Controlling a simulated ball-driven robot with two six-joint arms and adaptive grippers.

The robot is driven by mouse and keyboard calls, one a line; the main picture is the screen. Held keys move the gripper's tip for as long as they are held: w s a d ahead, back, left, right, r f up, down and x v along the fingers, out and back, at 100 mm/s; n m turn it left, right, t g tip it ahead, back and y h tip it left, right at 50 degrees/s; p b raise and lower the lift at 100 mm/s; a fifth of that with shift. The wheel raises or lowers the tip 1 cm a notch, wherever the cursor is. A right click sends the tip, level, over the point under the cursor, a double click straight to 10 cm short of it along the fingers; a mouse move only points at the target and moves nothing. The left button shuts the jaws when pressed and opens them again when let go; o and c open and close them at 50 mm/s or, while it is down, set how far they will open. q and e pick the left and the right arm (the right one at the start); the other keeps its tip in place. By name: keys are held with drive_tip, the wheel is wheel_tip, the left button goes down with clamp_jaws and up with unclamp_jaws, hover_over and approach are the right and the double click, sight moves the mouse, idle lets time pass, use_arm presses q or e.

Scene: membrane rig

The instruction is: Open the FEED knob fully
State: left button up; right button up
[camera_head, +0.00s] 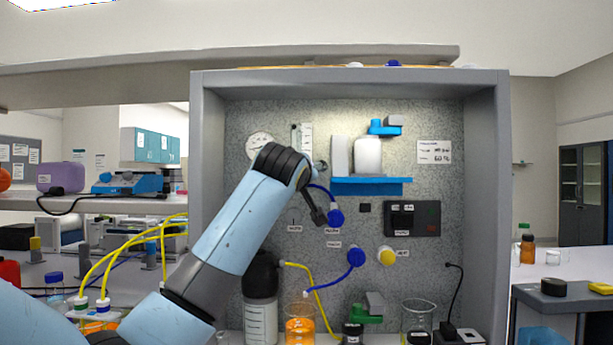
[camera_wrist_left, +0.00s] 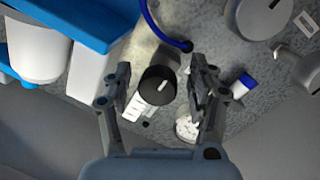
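My left gripper (camera_head: 317,212) is in front of the panel in the head view, mostly hidden by its own wrist. In the left wrist view the gripper (camera_wrist_left: 155,95) is open, with a finger on each side of a black round knob (camera_wrist_left: 160,84) that has a white pointer mark. Gaps show between the fingers and the knob, so it is not gripped. I cannot read a FEED label on it, and my arm appears to cover it in the head view. My right gripper is not in view.
A blue shelf (camera_head: 372,187) with a white vessel (camera_head: 368,155) sits right of my gripper. A blue tube (camera_wrist_left: 158,28) runs close to the knob. A blue fitting (camera_head: 336,217) and a yellow one (camera_head: 386,256) stick out of the panel. Bottles and beakers stand below.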

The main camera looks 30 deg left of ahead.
use_arm(q)
drive_tip(key=shift+r, duration=0.1)
drive_tip(key=v, duration=1.2)
